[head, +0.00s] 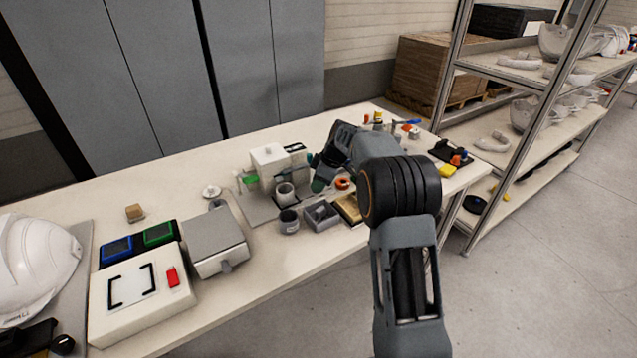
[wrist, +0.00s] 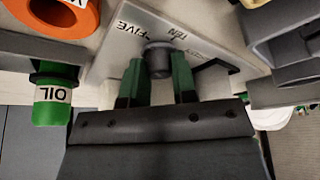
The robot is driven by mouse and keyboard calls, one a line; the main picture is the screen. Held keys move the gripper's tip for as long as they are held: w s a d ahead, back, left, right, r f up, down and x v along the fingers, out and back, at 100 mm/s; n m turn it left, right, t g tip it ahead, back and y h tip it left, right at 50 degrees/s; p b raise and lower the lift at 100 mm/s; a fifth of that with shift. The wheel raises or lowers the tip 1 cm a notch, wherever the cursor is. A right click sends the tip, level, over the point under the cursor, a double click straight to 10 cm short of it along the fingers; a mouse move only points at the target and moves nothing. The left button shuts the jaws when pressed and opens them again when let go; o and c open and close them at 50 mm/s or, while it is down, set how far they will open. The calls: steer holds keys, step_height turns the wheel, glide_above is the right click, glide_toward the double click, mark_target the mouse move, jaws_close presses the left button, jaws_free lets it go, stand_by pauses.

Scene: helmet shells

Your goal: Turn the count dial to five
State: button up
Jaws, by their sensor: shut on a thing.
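In the wrist view the count dial shows as a dark grey round knob (wrist: 158,60) on a pale plate (wrist: 105,62). The plate carries the words FIVE, left of the knob, and TEN, just above and right of it; both appear turned over. My gripper (wrist: 158,78) has its green fingers on both sides of the knob and is shut on it. I cannot tell which word the dial points to. In the head view my gripper (head: 318,183) is small beside a white box-shaped device (head: 268,160), and the dial is not discernible there.
Close by in the wrist view are a green OIL bottle (wrist: 52,98), an orange ring (wrist: 65,18) and a grey part (wrist: 285,75). Shelves (head: 520,120) rise at right.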

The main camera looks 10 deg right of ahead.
steer(key=o, duration=0.9)
steer(key=p+v, duration=0.1)
steer(key=v, duration=1.3)
steer(key=shift+a+p, duration=0.1)
steer(key=shift+p, duration=0.3)
